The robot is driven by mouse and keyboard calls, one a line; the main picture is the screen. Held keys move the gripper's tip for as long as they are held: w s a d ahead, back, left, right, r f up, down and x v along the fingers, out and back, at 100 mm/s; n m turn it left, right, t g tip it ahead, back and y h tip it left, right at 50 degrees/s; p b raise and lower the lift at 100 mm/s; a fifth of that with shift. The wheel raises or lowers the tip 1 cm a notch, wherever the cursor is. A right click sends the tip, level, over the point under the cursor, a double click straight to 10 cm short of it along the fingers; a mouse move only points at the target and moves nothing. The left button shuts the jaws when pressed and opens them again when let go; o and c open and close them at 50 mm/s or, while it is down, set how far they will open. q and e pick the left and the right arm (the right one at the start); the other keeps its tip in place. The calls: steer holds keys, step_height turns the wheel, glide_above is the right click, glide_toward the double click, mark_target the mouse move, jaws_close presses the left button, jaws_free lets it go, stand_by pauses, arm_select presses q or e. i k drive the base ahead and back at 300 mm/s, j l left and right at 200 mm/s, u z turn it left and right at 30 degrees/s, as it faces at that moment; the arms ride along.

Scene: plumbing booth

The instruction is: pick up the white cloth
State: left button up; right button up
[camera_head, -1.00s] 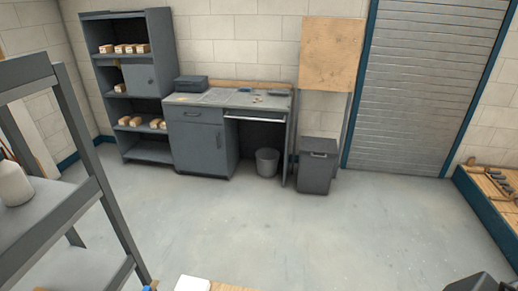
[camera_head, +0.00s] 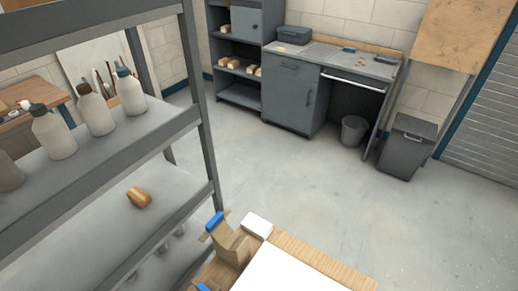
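A small white folded-looking item (camera_head: 257,225), which may be the white cloth, lies at the far edge of the wooden worktop (camera_head: 335,268) at the bottom of the head view. A larger flat white surface (camera_head: 285,274) lies in front of it, cut off by the frame's lower edge. I cannot tell whether that one is cloth, paper or a board. Neither my left nor my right gripper is in view, so nothing shows of what they hold.
A tan piece with a blue part (camera_head: 215,221) stands left of the small white item. A grey shelf rack (camera_head: 100,170) with several white bottles (camera_head: 94,110) and a brown object (camera_head: 138,197) fills the left. A cabinet, bucket (camera_head: 353,130) and bin (camera_head: 406,147) stand behind open floor.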

mark_target(258, 228)
steer(key=i+l+z, duration=0.15)
steer(key=i, duration=0.2)
steer(key=i+l+z, duration=0.1)
steer(key=i, duration=0.3)
steer(key=i+l+z, duration=0.15)
steer(key=i, duration=0.25)
